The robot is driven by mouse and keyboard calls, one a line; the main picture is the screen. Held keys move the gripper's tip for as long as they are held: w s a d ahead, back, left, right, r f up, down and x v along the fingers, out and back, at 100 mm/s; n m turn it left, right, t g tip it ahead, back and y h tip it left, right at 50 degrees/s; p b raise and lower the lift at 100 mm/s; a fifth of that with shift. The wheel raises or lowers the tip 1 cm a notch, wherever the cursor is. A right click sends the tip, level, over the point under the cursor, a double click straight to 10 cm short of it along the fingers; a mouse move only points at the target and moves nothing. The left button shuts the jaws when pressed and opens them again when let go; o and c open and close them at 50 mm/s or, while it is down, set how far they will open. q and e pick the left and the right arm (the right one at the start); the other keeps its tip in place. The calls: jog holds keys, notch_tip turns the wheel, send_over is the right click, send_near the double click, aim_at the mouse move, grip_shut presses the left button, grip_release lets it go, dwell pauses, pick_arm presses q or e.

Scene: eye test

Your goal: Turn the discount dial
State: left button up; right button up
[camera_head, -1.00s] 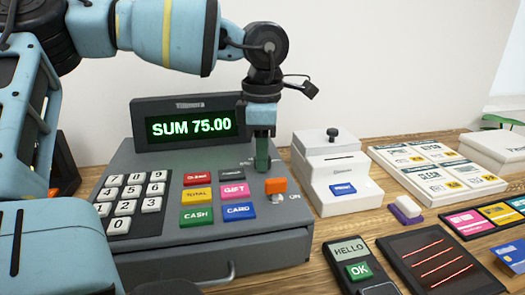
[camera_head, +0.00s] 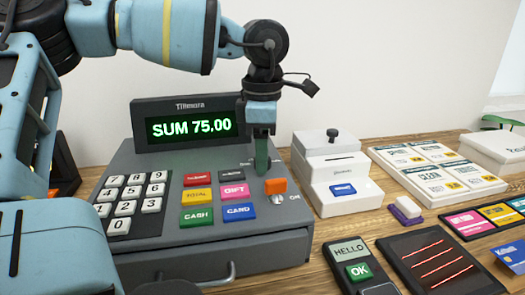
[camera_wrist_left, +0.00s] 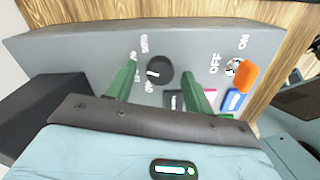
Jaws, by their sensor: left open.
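The dial is a round black knob with a white mark (camera_wrist_left: 159,70) on the grey cash register (camera_head: 150,245). In the left wrist view small white lettering stands beside it. My left gripper (camera_head: 262,165) points down over the register's back right part and hides the dial in the head view. In the left wrist view my left gripper (camera_wrist_left: 157,67) is open, with one green finger on either side of the dial. There are gaps between the fingers and the knob. I cannot tell how deep the fingertips reach. My right gripper is not in view.
An orange switch (camera_head: 276,186) with OFF and ON lettering sits close by the gripper. Coloured keys and the number pad (camera_head: 131,195) lie left of it. The register's display (camera_head: 190,127) reads SUM 75.00. A white box (camera_head: 345,190) and a card terminal (camera_head: 355,262) stand to the right.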

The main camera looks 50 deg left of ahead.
pick_arm(q)
notch_tip(320, 180, up, 7)
jog(key=shift+r, duration=0.2)
dwell(0.8)
